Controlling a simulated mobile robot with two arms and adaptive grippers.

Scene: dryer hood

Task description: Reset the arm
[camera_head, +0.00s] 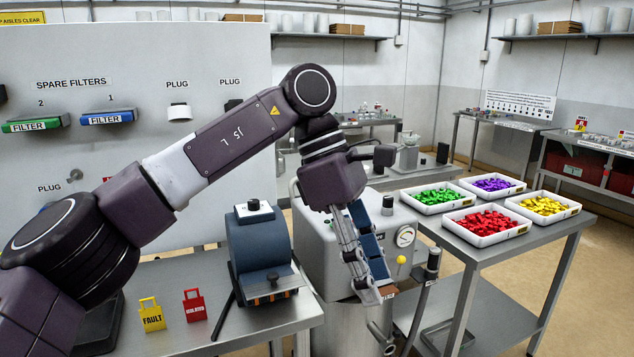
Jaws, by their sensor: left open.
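My left arm comes in from the left, bends at a raised elbow in the upper middle, and hangs down at the wrist. My left gripper (376,291) points downward and is open. It shows in front of the grey machine with a round gauge (405,236); I cannot tell whether it touches the machine. A dark blue strip lies along its fingers, and I cannot tell whether it is part of the gripper. The arm covers part of the white wall panel and the machine's front. My right gripper is not in view.
A blue-grey dryer-like unit (259,250) stands on the left bench, beside yellow (151,314) and red (194,305) tags. At right, a table holds trays of green (418,207), purple (512,191), red (458,236) and yellow (573,207) pieces. Floor is clear at far right.

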